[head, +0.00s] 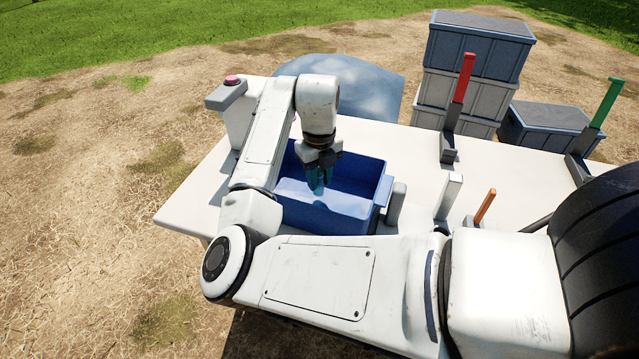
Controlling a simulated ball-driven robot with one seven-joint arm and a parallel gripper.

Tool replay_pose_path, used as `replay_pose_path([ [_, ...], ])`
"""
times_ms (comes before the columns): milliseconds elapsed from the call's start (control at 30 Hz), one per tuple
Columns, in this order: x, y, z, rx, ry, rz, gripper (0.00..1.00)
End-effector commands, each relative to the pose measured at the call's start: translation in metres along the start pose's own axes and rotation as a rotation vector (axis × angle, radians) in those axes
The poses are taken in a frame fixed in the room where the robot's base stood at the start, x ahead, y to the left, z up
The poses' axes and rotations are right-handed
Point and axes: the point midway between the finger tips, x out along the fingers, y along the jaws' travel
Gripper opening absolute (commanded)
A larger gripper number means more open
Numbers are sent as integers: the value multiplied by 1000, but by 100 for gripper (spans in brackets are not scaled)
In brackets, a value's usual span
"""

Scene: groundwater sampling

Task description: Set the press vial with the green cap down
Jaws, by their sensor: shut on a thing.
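My gripper (318,186) points down over the blue bin (325,218) on the white table. Its teal fingers reach into the bin's opening, and their height above the bin floor is hard to judge. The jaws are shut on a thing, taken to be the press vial. The vial and its green cap cannot be made out separately between the fingers. My forearm hides the bin's left side.
A grey cylinder (396,204) stands just right of the bin. Upright red (464,78), green (606,103) and orange (485,205) handles stand further right. A pink-topped post (232,82) is at the back left. Crates (475,50) are stacked behind the table (195,205).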

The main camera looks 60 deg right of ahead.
Motion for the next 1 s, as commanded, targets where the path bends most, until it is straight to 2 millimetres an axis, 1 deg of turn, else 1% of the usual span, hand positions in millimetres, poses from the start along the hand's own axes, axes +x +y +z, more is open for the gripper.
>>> replay_pose_path([
  [33, 10, 0, -2, -1, 5, -1, 0],
  [133, 20, 0, -1, -1, 2, 0, 0],
  [500, 25, 0, -1, 0, 1, 0, 0],
  [533, 25, 0, -1, 0, 1, 0, 30],
  [800, 24, 0, -1, 0, 1, 0, 55],
  [1000, 24, 0, -1, 0, 1, 0, 55],
])
